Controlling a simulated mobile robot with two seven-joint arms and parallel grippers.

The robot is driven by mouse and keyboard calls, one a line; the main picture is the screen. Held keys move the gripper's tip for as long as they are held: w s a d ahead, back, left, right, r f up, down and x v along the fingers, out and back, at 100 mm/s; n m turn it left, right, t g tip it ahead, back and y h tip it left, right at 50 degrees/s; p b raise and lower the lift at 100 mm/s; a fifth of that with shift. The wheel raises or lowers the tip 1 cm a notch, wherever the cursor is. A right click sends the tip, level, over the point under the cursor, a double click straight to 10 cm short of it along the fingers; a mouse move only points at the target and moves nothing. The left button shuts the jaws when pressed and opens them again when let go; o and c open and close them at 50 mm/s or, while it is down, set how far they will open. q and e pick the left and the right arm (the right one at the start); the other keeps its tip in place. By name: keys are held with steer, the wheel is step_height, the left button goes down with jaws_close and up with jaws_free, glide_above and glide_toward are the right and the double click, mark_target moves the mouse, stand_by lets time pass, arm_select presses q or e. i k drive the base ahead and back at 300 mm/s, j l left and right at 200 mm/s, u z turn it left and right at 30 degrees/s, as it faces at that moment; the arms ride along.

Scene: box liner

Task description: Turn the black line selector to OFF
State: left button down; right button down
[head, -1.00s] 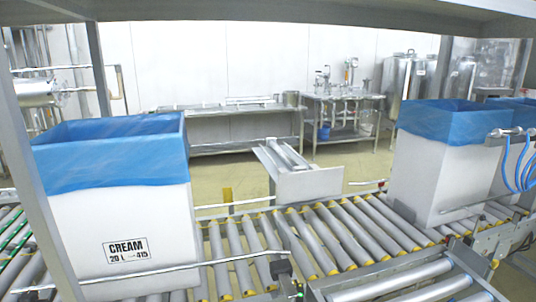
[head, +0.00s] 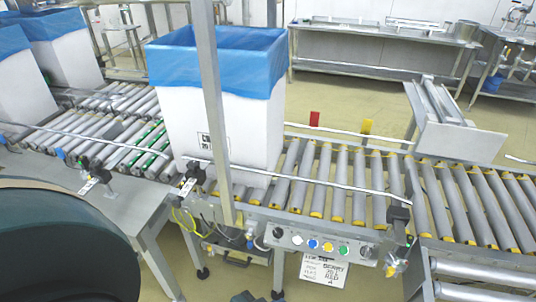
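A control panel (head: 312,252) is fixed along the front side of the roller conveyor, low in the middle of the head view. A black round knob (head: 278,233), which looks like the line selector, is at the panel's left end. Neither of my grippers can be made out in the view.
A white box with a blue liner (head: 222,110) stands on the rollers behind a grey post (head: 207,90). A guide rail (head: 300,178) runs above the panel. A written card (head: 323,271) hangs below it. A large dark rounded shape (head: 65,245) fills the lower left.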

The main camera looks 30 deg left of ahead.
mark_target(277, 232)
steer(key=u, duration=1)
